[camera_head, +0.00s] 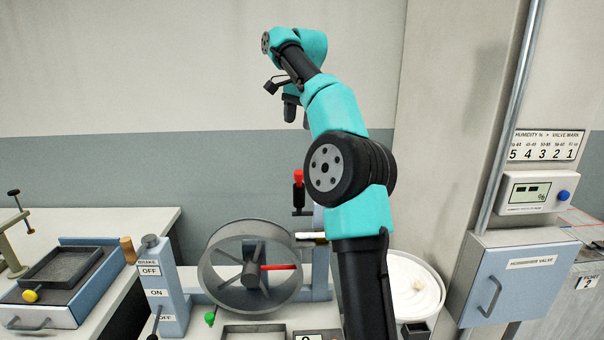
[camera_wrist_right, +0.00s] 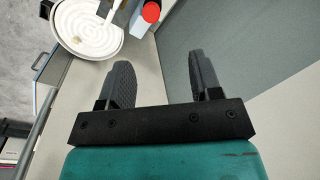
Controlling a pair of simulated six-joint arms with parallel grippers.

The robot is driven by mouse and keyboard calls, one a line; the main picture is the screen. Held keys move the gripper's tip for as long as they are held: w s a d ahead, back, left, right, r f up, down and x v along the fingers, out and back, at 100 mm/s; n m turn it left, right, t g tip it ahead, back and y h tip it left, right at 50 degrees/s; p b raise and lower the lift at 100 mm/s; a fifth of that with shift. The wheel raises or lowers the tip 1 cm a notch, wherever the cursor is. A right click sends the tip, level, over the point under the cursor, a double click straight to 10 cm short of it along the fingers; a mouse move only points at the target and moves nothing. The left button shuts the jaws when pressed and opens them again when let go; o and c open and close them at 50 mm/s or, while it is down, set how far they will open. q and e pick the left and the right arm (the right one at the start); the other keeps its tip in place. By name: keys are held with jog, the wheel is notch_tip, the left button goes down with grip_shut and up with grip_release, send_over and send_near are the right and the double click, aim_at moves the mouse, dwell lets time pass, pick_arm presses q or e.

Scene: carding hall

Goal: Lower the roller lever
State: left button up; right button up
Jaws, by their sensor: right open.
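A red-topped lever (camera_head: 298,192) stands upright behind the large grey drum (camera_head: 252,268), close to my right arm. I take it to be the roller lever, though no label shows on it. In the right wrist view a red cap (camera_wrist_right: 151,12) on a pale body shows at the top edge, beyond the fingers. My right gripper (camera_head: 297,112) is high above the lever, pointing down. Its fingers are apart with nothing between them in the wrist view (camera_wrist_right: 163,80). My right arm hides part of the machine. My left gripper is not in view.
A brake box (camera_head: 165,285) marked ON and OFF stands left of the drum. A round white can (camera_head: 415,285) is on the right, near a blue humidifier valve box (camera_head: 520,275). A tray (camera_head: 65,265) sits far left. The air before the wall is clear.

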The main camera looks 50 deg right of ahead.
jog(key=shift+s+d+r, duration=0.4)
jog(key=shift+s+r, duration=0.2)
jog(key=shift+s, duration=0.2)
jog(key=shift+f, duration=0.15)
send_over(299, 194)
jog(key=f, duration=1.1)
jog(key=d+f, duration=0.1)
jog(key=f, duration=0.5)
jog(key=shift+w, duration=0.2)
grip_shut()
